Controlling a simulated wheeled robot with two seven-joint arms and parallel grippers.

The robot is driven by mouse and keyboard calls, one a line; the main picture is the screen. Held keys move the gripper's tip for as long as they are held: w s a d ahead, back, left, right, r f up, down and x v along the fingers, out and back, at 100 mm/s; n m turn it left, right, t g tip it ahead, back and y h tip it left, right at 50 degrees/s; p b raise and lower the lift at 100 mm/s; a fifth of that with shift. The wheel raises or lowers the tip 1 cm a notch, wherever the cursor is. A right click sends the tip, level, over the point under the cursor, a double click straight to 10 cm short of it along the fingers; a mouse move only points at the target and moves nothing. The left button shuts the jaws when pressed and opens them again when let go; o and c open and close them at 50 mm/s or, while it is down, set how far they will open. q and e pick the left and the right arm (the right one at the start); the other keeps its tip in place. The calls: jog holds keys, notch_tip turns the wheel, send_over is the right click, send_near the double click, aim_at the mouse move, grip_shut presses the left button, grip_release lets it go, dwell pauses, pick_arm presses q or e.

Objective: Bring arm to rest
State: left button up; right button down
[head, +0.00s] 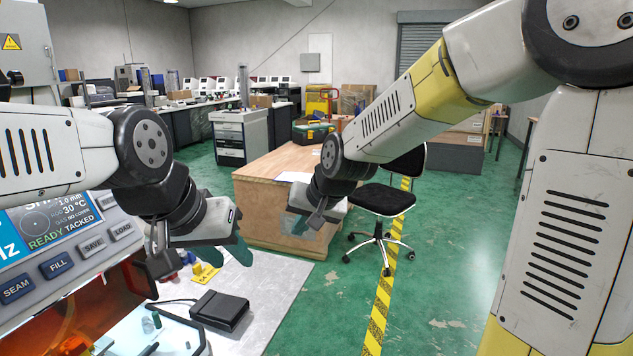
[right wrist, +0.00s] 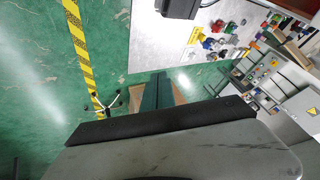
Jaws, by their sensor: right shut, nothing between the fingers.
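My right arm reaches in from the right in the head view, and its gripper (head: 297,226) hangs in the air in front of the wooden crate. In the right wrist view the teal fingers of this gripper (right wrist: 157,92) are together with nothing between them. My left gripper (head: 240,252) is at the left in the head view, above the grey table and beside the machine. One teal finger shows clearly; the other is hidden, so I cannot tell its opening.
The machine (head: 60,240) with a screen and buttons stands at the left. On the grey table (head: 268,285) lie a black box (head: 220,308) and small yellow parts (head: 204,273). A wooden crate (head: 270,205) and black chair (head: 382,199) stand behind. Green floor is open at the right.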

jog(key=s+d+r+h, duration=0.1)
jog(key=s+d+r, duration=0.1)
jog(key=s+d, duration=0.7)
jog(key=s+d+r+h, duration=0.1)
jog(key=s+d+r, duration=0.2)
jog(key=s+d, duration=0.6)
jog(key=shift+s+d+r, duration=0.15)
jog(key=shift+s, duration=0.3)
